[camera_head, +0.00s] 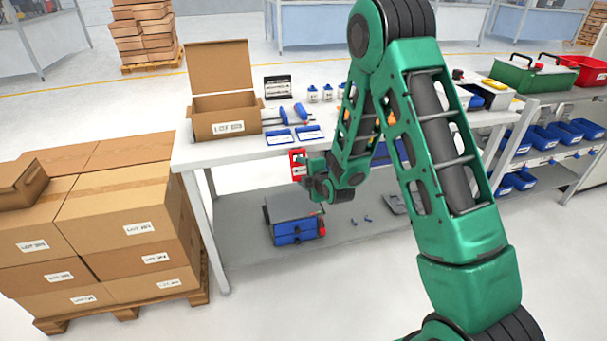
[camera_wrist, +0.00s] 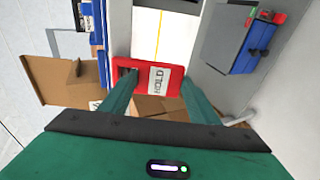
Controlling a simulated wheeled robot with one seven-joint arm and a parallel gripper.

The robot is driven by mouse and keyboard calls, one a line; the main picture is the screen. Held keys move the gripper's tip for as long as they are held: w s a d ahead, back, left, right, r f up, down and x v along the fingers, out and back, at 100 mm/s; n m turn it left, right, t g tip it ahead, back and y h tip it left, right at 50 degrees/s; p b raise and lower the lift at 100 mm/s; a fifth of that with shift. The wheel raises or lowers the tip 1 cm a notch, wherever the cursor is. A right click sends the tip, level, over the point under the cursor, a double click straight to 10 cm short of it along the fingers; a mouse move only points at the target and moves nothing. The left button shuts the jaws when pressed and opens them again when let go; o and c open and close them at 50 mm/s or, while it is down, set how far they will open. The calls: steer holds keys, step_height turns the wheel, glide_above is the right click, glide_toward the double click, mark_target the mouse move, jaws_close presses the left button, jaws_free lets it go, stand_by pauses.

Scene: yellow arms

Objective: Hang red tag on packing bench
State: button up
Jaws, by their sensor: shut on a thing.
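The red tag (camera_head: 297,157) is at the front edge of the packing bench (camera_head: 205,154) in the head view. In the wrist view the tag (camera_wrist: 175,87) is a red plate with a white HOLD label, lying across the fingers. My gripper (camera_head: 307,175) is shut on the tag. In the wrist view the two green fingers of my gripper (camera_wrist: 156,92) reach the tag from below. From these views I cannot tell whether the tag touches the bench.
Stacked cartons (camera_head: 120,205) on a pallet are at the left. A grey and blue box (camera_head: 292,218) sits on the lower shelf.

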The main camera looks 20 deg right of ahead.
steer(key=shift+w+d+r, duration=0.1)
steer(key=shift+w+r, duration=0.05)
steer(key=shift+w, duration=0.1)
